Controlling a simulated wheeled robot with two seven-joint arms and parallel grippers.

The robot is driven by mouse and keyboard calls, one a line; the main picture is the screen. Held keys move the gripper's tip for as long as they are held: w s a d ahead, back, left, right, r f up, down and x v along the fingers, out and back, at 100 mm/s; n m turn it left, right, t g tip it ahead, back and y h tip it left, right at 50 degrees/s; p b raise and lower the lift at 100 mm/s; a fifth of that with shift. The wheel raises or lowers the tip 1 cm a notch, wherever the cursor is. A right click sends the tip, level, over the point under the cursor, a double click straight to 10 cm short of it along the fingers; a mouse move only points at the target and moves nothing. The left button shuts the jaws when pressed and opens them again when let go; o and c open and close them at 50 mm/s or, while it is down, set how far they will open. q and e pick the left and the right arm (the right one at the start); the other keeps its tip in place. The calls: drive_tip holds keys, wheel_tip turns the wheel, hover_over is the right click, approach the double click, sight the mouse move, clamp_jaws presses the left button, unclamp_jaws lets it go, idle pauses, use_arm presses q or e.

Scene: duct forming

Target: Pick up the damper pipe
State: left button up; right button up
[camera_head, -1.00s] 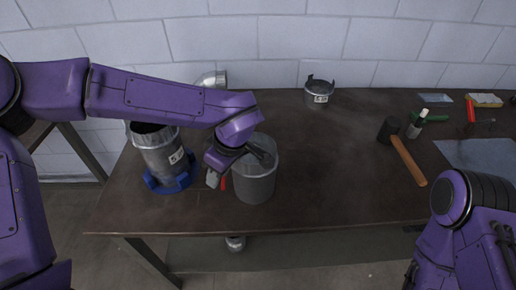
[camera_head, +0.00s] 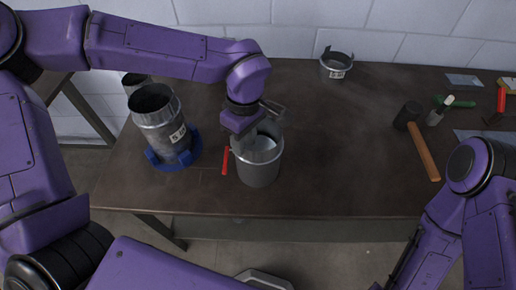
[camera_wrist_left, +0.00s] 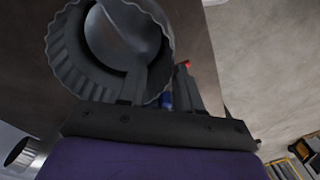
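A grey damper pipe (camera_head: 258,167) stands upright, open end up, near the front middle of the table. In the left wrist view the pipe (camera_wrist_left: 60,62) shows a crimped rim and a round plate inside. My left gripper (camera_head: 249,137) is at the pipe's upper left rim. In the wrist view its fingers (camera_wrist_left: 163,88) are apart, one over the pipe's opening and one outside the wall, with part of the rim between them. Whether either finger touches the wall cannot be told. My right gripper is outside the frames; only my right forearm shows.
A labelled pipe (camera_head: 163,128) stands in a blue base (camera_head: 155,165) to the left. A red-handled tool (camera_head: 226,160) lies beside the damper pipe. A short collar (camera_head: 336,67), a mallet (camera_head: 423,151) and small tools lie farther right. The table's middle right is clear.

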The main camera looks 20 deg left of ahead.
use_arm(q)
drive_tip(key=shift+s+f, duration=0.1)
drive_tip(key=shift+f, duration=0.6)
clamp_jaws()
idle(0.9)
